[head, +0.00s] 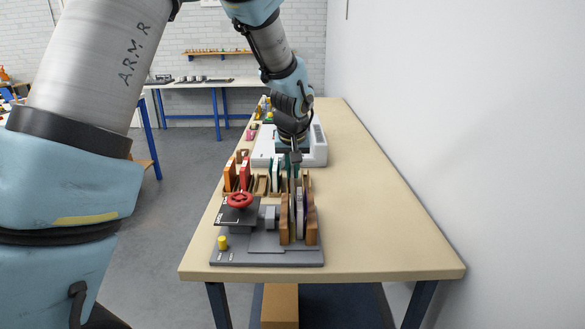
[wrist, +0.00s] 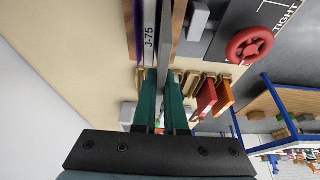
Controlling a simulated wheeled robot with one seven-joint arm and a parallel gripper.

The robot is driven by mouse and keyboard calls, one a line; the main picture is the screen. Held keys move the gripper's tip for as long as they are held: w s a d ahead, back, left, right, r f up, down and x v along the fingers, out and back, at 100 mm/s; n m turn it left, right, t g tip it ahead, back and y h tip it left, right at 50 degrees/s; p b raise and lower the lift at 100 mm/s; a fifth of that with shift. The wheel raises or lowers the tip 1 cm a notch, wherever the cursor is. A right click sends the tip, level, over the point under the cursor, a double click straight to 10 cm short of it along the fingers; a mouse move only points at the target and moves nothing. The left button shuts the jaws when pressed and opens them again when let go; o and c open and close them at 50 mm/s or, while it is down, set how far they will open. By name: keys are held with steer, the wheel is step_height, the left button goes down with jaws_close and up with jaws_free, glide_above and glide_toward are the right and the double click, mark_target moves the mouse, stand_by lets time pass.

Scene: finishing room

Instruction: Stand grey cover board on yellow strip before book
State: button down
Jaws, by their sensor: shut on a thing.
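My gripper (wrist: 160,80) has its two teal fingers closed on a thin grey cover board (wrist: 166,48). In the wrist view the board runs forward from between the fingers, close alongside a book (wrist: 150,35) with a white "J-75" label. In the head view the grey board (head: 291,217) and the book (head: 299,215) stand upright between two wooden boards (head: 311,220) of the press. My gripper (head: 292,178) is just behind them. The board's lower edge and the yellow strip are hidden; I cannot tell whether the board touches down.
The press base (head: 270,257) carries a red handwheel (head: 240,199) and a yellow knob (head: 223,242). Orange and red boards (head: 245,174) stand in a rack behind it. A white machine (head: 262,150) stands farther back. The table's right side (head: 375,190) is clear up to the wall.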

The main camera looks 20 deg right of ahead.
mark_target(292, 171)
steer(key=shift+f+b, duration=1.4)
steer(key=shift+f, duration=1.1)
steer(key=shift+s+b, duration=0.1)
steer(key=shift+b, duration=0.25)
steer(key=shift+f+b, duration=0.35)
steer(key=shift+f, duration=0.05)
steer(key=c, duration=1.2)
jaws_free()
steer(key=shift+c, duration=0.2)
steer(key=shift+p+v, duration=2.45)
steer(key=shift+v, duration=3.1)
